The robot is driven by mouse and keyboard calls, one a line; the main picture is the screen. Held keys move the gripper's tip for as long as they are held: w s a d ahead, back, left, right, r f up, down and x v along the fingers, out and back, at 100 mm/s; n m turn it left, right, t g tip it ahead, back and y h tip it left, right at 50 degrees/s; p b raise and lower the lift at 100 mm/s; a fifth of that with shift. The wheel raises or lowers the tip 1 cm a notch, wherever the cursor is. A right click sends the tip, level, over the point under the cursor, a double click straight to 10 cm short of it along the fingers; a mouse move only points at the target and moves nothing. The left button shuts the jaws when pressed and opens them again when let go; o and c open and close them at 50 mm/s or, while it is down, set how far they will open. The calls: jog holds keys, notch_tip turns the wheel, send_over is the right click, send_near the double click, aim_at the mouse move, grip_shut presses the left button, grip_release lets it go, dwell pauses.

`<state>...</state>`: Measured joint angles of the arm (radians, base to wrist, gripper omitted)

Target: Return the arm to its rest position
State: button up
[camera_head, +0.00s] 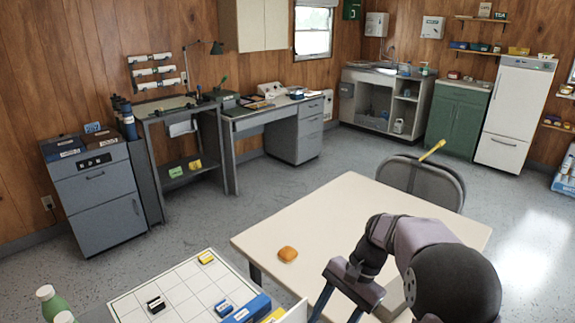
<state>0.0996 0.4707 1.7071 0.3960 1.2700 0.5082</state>
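My arm comes in from the lower right over the beige table (400,205). My gripper (335,310) is at the bottom edge of the picture, pointing down, to the right of an orange-brown rounded item (288,254) that lies on the table and apart from it. Its two fingers stand apart with a clear gap between them, and I see nothing held in the visible part. The fingertips are cut off by the frame.
A grey chair (421,182) stands behind the table. The table's far and left parts are mostly clear.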

jog(key=s+d+f+n+t+h+b, duration=0.1)
jog(key=s+d+f+n+h+b, duration=0.2)
jog(key=s, duration=0.5)
jog(key=s+d+f+n+t+h+b, duration=0.1)
jog(key=s+d+f+n+b, duration=0.15)
jog(key=s+f+n, duration=0.4)
notch_tip(320, 180, up, 16)
jog(key=s+p, duration=0.1)
jog(key=p, duration=1.5)
jog(key=shift+t+h, duration=0.3)
